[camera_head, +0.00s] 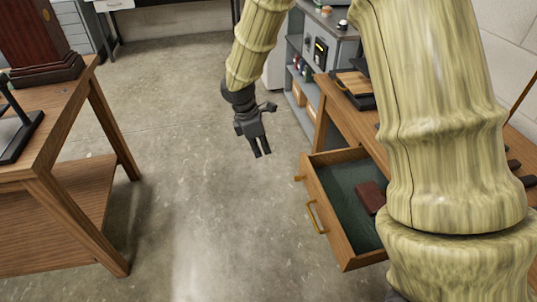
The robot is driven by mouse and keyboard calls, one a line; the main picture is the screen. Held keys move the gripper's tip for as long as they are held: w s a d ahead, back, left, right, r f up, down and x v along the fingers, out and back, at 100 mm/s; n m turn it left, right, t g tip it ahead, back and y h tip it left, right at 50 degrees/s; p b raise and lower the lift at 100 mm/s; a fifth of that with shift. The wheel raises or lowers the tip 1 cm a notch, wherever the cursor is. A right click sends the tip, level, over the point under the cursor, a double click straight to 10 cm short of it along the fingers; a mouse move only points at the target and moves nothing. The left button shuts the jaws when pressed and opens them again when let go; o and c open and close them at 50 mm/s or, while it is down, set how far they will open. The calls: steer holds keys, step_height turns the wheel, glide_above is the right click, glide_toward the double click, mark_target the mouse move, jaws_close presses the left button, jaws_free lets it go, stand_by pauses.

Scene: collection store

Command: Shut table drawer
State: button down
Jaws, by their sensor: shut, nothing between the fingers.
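The table drawer (319,226) is wooden with a dark green lining and stands pulled out from the wooden table (347,114) at the right. Its brass-coloured handle (312,217) is on the front, which faces left. A dark red flat object (369,197) lies inside the drawer. My gripper (262,154) is dark, shut and empty, pointing down over the open floor, to the upper left of the drawer and apart from it. My arm hides part of the table and the drawer's right side.
Another wooden table (65,198) stands at the left, with a dark red box-like object (38,38) on it. A grey shelf unit (303,85) with small items stands behind the right table. The concrete floor (205,190) between the tables is clear.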

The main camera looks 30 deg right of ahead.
steer(key=s+d+f, duration=0.1)
steer(key=d+f, duration=0.5)
steer(key=f, duration=0.2)
steer(key=shift+s+f+b, duration=0.2)
steer(key=shift+f+b, duration=0.1)
stand_by(0.3)
